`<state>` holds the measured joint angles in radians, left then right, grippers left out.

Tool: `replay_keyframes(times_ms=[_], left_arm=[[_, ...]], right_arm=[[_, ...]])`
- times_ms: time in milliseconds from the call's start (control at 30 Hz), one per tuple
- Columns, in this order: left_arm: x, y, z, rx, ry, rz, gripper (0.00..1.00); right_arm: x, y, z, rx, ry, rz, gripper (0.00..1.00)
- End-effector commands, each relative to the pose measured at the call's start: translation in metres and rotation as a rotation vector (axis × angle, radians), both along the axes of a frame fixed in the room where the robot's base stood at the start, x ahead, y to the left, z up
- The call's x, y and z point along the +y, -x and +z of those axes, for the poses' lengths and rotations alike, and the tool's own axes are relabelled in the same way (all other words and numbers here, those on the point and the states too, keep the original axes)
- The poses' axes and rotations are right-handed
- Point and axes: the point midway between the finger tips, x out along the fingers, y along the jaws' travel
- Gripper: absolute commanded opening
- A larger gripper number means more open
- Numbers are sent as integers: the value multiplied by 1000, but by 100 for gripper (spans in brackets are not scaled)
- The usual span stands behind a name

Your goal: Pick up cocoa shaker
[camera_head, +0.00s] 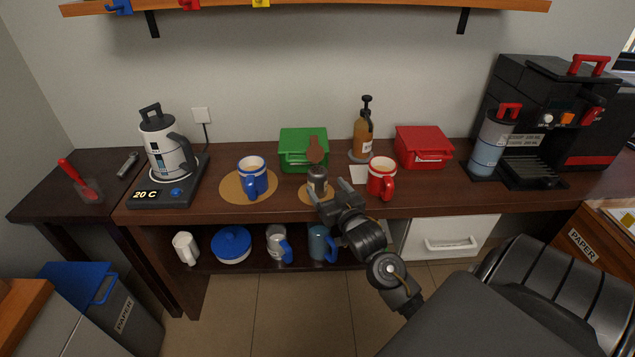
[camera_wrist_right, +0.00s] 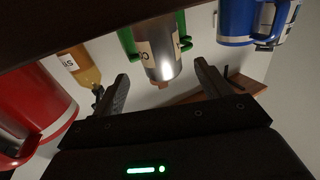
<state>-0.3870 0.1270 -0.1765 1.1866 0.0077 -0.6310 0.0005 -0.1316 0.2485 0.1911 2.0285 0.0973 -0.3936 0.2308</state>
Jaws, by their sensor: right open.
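My right gripper (camera_head: 336,198) is open and empty, just in front of the shaker. In the wrist view the shaker lies between the lines of the two fingers, beyond their tips, and nothing touches it. My left gripper is out of view.
A blue mug (camera_head: 252,180) stands left of the shaker and a red mug (camera_head: 381,181) right. The kettle (camera_head: 163,143) and coffee machine (camera_head: 545,115) stand farther out.

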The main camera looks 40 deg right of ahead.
Motion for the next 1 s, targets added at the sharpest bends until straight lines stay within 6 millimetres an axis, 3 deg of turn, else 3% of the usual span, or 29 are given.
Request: replay_keyframes(times_ms=[100,367,700,967,1000], left_arm=[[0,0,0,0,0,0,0],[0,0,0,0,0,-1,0],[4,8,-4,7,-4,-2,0],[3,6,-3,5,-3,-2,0],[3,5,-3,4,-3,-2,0]], right_arm=[[-3,-12,0,0,0,0,76],[-5,-21,0,0,0,0,76],[-14,-64,0,0,0,-1,76],[-15,-66,-1,1,1,0,76],[-15,-66,-1,1,0,0,72]])
